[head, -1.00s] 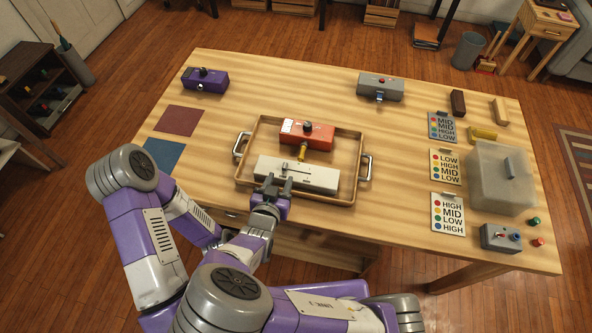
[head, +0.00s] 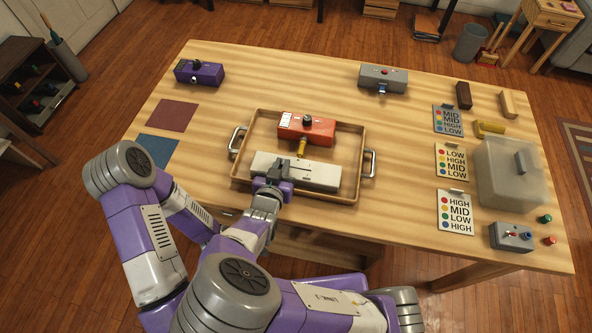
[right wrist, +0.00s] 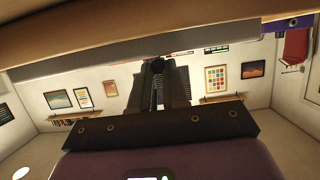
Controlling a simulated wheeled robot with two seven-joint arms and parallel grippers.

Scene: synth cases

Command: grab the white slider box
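The white slider box (head: 317,176) lies in the front part of the wooden tray (head: 359,153), behind my right gripper. My right gripper (head: 275,172) reaches over the tray's front edge to the box's left half.
An orange box (head: 306,129) with a yellow lever sits in the tray just behind the white box. A purple box (head: 199,72) and a grey box (head: 383,78) stand farther back. Label cards (head: 455,212) and a translucent bin (head: 510,180) are on the right.

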